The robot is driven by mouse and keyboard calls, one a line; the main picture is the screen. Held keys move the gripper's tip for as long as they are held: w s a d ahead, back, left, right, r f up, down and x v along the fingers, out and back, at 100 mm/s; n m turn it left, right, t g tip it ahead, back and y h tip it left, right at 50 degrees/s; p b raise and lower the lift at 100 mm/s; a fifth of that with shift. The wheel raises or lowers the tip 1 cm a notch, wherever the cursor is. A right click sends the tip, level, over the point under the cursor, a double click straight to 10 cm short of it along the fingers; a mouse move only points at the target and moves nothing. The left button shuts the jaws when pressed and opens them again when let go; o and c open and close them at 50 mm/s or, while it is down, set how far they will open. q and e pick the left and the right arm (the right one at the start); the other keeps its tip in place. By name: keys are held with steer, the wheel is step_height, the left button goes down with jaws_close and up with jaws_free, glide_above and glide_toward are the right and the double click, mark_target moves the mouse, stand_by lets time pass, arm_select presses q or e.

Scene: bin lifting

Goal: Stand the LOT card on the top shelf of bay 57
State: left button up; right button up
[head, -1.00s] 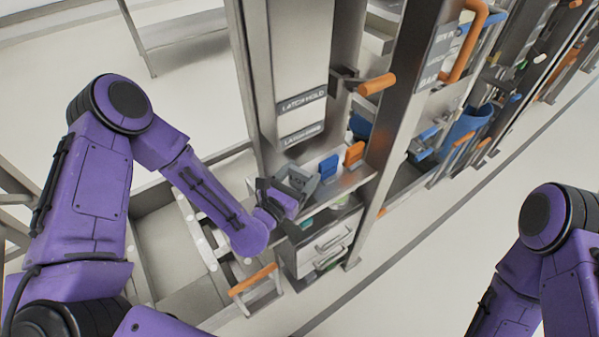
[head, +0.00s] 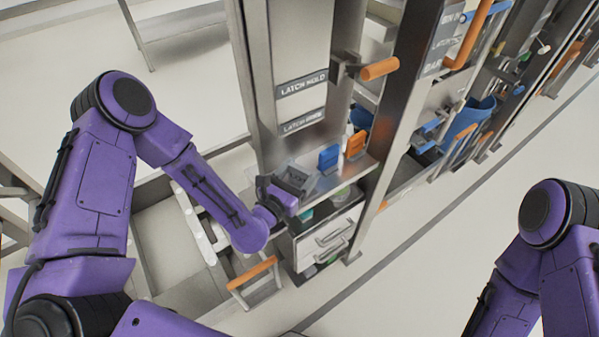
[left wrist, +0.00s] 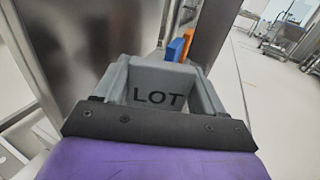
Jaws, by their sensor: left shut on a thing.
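The grey LOT card (left wrist: 160,97) shows its black lettering in the left wrist view, between the two fingers of my left gripper (left wrist: 160,90). In the head view my left gripper (head: 283,187) is shut on the card (head: 294,176) at the left end of a metal shelf (head: 345,177). I cannot tell whether the card touches the shelf. My right arm is at the right edge, and its gripper is out of view.
A blue block (head: 329,158) and an orange block (head: 355,144) stand on the shelf right of the card. A metal panel with latch labels (head: 302,84) rises behind. An orange handle (head: 380,69) juts out above. Drawers (head: 325,235) sit below.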

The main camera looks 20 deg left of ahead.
arm_select(q)
steer(key=shift+f, duration=0.25)
steer(key=o, duration=1.3)
steer(key=shift+c, duration=0.2)
steer(key=b+v, duration=0.2)
steer(key=v, duration=0.8)
steer(key=shift+s+a+b, duration=0.15)
steer(key=shift+s+b, duration=0.1)
steer(key=shift+b, duration=0.05)
